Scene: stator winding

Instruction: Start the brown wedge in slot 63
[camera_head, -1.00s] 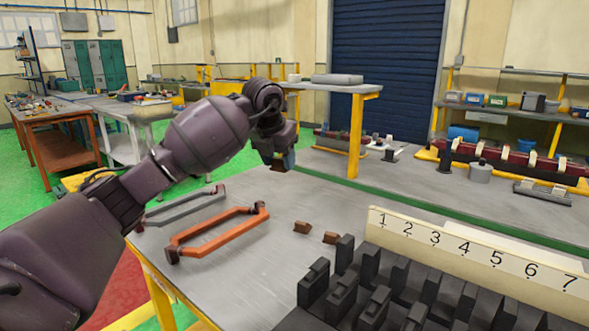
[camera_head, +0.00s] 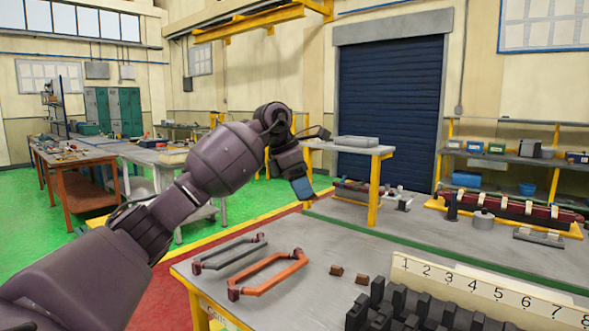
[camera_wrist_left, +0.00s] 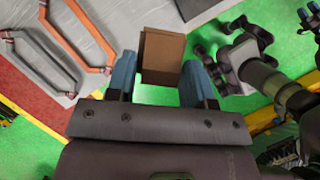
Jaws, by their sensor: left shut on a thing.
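My left gripper (camera_head: 303,188) is in the air beyond the far left part of the bench in the head view. In the left wrist view its two blue fingers (camera_wrist_left: 162,82) are shut on a brown wedge (camera_wrist_left: 162,52), a small block sticking out past the fingertips. Two more brown wedges, a left one (camera_head: 336,270) and a right one (camera_head: 362,279), lie on the bench. The dark toothed stator part (camera_head: 408,315) is at the bottom right, apart from my gripper. The strip behind it shows numbers from 1 to 8; no 63 is readable. My right gripper is not seen.
An orange-handled frame (camera_head: 268,277) and a grey frame (camera_head: 228,252) lie on the left of the bench (camera_head: 310,305). The numbered strip (camera_head: 487,290) stands upright on the right. Dark jointed parts (camera_wrist_left: 255,60) show in the left wrist view.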

